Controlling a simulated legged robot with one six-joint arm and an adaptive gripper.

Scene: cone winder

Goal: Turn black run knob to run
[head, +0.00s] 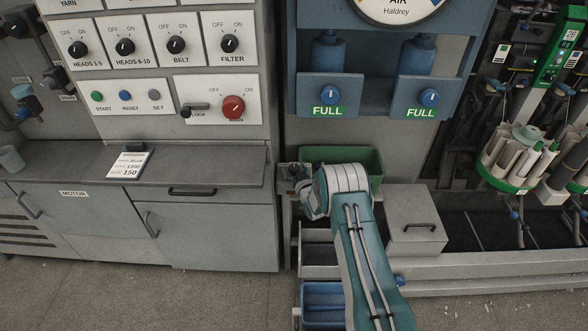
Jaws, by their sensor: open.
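No knob that reads "run" can be made out in the head view. On the grey control cabinet are several black knobs on white OFF/ON plates: the heads 1-5 knob (77,49), the heads 6-10 knob (125,47), the belt knob (177,45) and the filter knob (229,43). Their pointers are too small to read surely. A red main knob (233,107) sits below, with a black lock lever (194,107) beside it. My gripper (294,178) is open, low and right of the cabinet, apart from all knobs, and partly hidden by my wrist.
A desk ledge (215,163) with a price-like card (129,163) juts out below the panel. Behind my wrist is a green bin (366,160); a grey lidded box (417,220) stands right. A blue crate (322,303) is low beside my arm. The floor at left is clear.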

